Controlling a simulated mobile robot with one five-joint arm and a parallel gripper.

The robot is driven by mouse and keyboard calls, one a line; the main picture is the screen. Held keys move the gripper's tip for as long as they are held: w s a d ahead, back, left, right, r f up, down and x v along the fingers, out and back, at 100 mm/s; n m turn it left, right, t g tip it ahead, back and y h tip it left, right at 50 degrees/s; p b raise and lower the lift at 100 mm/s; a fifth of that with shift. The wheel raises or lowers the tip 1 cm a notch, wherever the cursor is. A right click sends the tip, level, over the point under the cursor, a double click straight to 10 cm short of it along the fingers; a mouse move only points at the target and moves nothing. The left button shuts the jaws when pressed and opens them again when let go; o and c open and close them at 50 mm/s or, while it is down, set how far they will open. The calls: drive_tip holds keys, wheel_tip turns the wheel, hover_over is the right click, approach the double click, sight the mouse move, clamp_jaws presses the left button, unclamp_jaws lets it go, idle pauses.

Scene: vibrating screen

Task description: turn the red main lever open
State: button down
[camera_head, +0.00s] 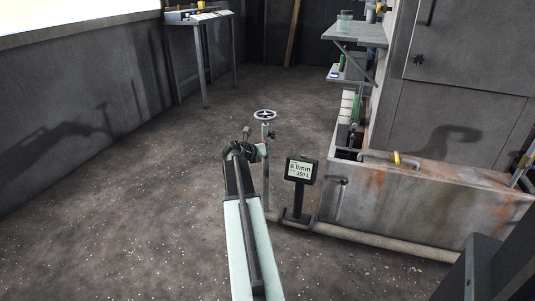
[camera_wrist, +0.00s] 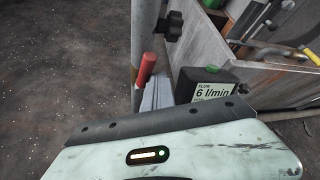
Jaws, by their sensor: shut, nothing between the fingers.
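The red main lever (camera_wrist: 147,68) shows in the wrist view as a short red grip, tilted slightly, close beside a grey upright pipe (camera_wrist: 144,30). Its lower part is hidden. My gripper (camera_wrist: 158,96) is shut and empty, just below and right of the red grip; I cannot tell whether they touch. In the head view the upright pipe (camera_head: 266,180) carries a round handwheel (camera_head: 265,115) at its top. My arm reaches up to the left side of this pipe, and the red lever cannot be made out there.
A flow display (camera_head: 300,170) reading 6 l/min stands right of the pipe. A floor pipe (camera_head: 385,241) runs right from there, in front of a rusty metal trough (camera_head: 400,205). A black knob (camera_wrist: 173,25) sits on the upright pipe. The floor to the left is open.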

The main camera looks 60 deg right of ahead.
drive_tip(key=shift+w+a+r, duration=0.1)
drive_tip(key=shift+w+a, duration=0.1)
drive_tip(key=shift+w, duration=0.3)
drive_tip(key=shift+w+a, duration=0.15)
drive_tip(key=shift+w, duration=0.15)
drive_tip(key=s+a, duration=0.1)
drive_tip(key=s, duration=0.4)
drive_tip(key=w+a, duration=0.3)
drive_tip(key=a, duration=0.5)
drive_tip(key=shift+w+a, duration=0.1)
